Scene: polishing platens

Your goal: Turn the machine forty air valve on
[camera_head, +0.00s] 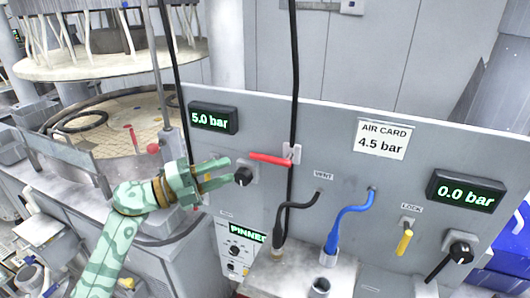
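A grey panel (340,125) carries a red lever (268,158) on a small pale mount (291,153) at a vertical black line. The lever lies nearly level, its free end to the left. I cannot read a "forty" label on it. A black knob (243,177) sits on the panel below and left of the lever. My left gripper (230,173) is open, its fingers pointing right toward the knob; I cannot tell whether they touch it. The left display (213,118) reads 5.0 bar, the right display (466,192) 0.0 bar. My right gripper is not in view.
An "AIR CARD 4.5 bar" sign (381,139) hangs between the displays. A round platen (110,125) is behind my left arm.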

